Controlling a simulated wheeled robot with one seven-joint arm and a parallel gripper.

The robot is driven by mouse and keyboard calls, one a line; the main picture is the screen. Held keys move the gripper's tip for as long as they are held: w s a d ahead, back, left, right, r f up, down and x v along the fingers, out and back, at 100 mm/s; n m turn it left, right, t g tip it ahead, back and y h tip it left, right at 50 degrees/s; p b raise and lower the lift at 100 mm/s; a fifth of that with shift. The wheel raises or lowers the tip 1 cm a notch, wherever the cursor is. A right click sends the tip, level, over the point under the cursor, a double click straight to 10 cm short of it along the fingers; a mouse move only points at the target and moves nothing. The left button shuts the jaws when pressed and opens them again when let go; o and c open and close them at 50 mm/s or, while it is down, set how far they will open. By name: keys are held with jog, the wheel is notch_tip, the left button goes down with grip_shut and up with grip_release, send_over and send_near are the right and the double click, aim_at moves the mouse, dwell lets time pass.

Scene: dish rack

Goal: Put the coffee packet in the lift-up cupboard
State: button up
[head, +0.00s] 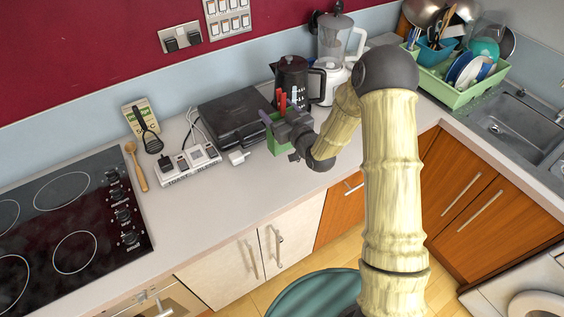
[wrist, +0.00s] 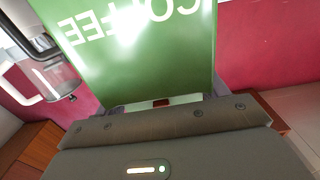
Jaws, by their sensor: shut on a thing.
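The green coffee packet (head: 272,145) is at my gripper (head: 280,112), over the counter in front of the black appliance. In the wrist view the packet (wrist: 140,45) fills the upper middle, with the white word COFFEE appearing upside down. My gripper (wrist: 160,103) is shut on the packet's near edge. In the head view my gripper partly hides the packet, and I cannot tell how far it is above the counter. I cannot make out the lift-up cupboard in either view.
A black flat appliance (head: 235,120), a dark kettle (head: 298,80) and a blender (head: 338,45) stand close to my gripper. A power strip (head: 188,166) with plugs, a wooden spoon (head: 136,165) and the hob (head: 70,220) are to the left. The front counter strip is clear.

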aim_at(276, 149)
jog(key=shift+s+a, duration=0.15)
jog(key=shift+s, duration=0.25)
jog(key=shift+s+a+f, duration=0.1)
jog(key=shift+f, duration=0.15)
jog(key=shift+w+f+p, duration=0.2)
jog(key=shift+f+p, duration=0.8)
jog(key=shift+f, duration=1.6)
jog(key=shift+f+p, duration=0.6)
jog(key=shift+f, duration=1.3)
jog(key=o, duration=2)
jog(key=shift+f, duration=0.15)
